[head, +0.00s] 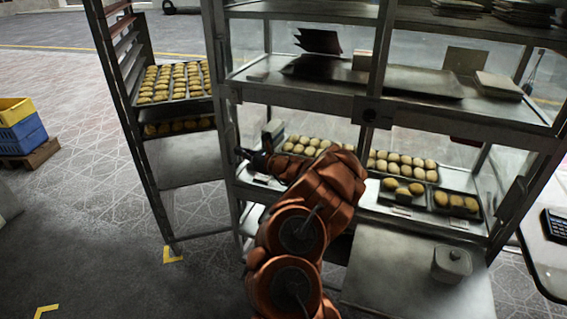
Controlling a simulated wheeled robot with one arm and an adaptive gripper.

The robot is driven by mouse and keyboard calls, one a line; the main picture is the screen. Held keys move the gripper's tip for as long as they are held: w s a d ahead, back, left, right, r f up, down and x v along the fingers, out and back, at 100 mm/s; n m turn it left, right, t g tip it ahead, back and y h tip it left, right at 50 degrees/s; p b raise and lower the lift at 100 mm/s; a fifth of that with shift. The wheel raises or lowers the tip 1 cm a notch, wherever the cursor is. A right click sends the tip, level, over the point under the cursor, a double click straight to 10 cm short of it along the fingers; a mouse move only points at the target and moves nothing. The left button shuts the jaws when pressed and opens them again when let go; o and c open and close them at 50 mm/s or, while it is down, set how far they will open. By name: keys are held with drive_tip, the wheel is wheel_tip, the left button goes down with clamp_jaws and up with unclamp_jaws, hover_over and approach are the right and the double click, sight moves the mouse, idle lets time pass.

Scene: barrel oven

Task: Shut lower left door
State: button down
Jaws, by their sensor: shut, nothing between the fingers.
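A metal display cabinet (300,97) with several shelves stands in front of me. Its lower left opening, below the middle rail, shows trays of buns (312,146) inside. I cannot clearly make out the lower left door or tell how far open it is; my arm covers much of that area. My orange arm reaches up from the bottom middle. My gripper (246,154) is at the left side of this opening, near the left upright, with dark fingers that are shut and empty. Whether it touches the door or the frame cannot be told.
A tall rack with a bun tray (174,83) stands close on the left. Trays of buns (430,196) sit in the cabinet's lower right part, above a lidded container (451,264). A white table with a calculator (555,224) is far right.

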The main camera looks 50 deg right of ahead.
drive_tip(key=s+d, duration=0.2)
drive_tip(key=s, duration=0.9)
drive_tip(key=shift+b, duration=0.4)
drive_tip(key=shift+w+a, duration=0.1)
